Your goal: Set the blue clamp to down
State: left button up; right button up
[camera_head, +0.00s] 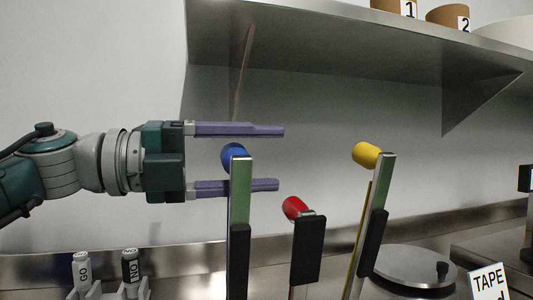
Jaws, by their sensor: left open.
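The blue clamp (240,195) has a blue knob (234,155) at the top of an upright metal lever with a dark lower sleeve. My left gripper (281,158) reaches in from the left with its two purple fingers apart, one above the knob and one below it. The knob is between the fingers in the picture, and I see no grip on it. The lever passes in front of the lower finger. My right gripper is not in view.
A red-knobbed clamp (307,250) and a yellow-knobbed clamp (373,220) stand to the right. A steel shelf (340,50) hangs above. A round metal lid (412,264) and a TAPE sign (488,282) are at lower right. GO (83,272) and NO (131,268) markers stand at lower left.

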pick_arm(q)
jog(key=shift+d, duration=0.15)
grip_shut()
dwell(0.5)
dwell(0.9)
